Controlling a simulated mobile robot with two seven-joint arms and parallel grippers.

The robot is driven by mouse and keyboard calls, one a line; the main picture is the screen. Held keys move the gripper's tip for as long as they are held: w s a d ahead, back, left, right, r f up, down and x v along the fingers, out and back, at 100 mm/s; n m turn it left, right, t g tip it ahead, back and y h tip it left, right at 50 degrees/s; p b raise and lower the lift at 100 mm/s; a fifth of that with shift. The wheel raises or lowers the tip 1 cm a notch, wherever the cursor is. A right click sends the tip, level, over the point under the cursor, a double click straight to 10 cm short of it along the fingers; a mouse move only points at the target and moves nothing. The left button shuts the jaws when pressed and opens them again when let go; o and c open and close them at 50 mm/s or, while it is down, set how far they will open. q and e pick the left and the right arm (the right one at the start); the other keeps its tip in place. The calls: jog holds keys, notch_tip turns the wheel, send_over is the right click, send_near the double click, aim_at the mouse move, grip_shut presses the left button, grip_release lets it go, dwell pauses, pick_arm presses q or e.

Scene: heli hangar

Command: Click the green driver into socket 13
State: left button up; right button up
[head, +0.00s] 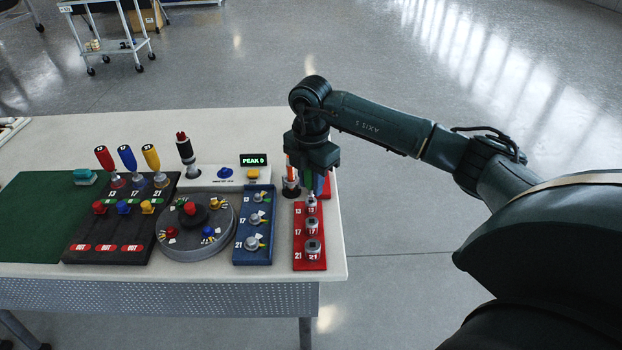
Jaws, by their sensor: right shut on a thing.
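My right gripper (312,172) points down above the far end of the red socket rack (301,262). It is shut on the green driver (326,188), of which only a small green part shows beside the fingers. Socket 13 (311,203) is the small silver one at the far end of the rack, directly below the gripper. Sockets 17 (312,226) and 21 (312,247) stand nearer the front. I cannot tell whether the driver's tip touches socket 13. My left gripper is not in view.
A black board (83,247) carries red, blue and yellow drivers. A grey round turntable (170,250), a blue panel (241,258) and a white tester (215,183) reading PEAK 0 stand left of the rack. A green mat (35,220) lies far left. The table's right edge is close by.

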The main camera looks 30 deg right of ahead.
jog(key=shift+f+b, duration=0.35)
jog(key=shift+f, duration=0.2)
jog(key=shift+f, duration=0.25)
dwell(1.4)
jog(key=shift+r, duration=0.15)
jog(key=shift+r+p, duration=2.7)
jog(key=shift+r, duration=0.5)
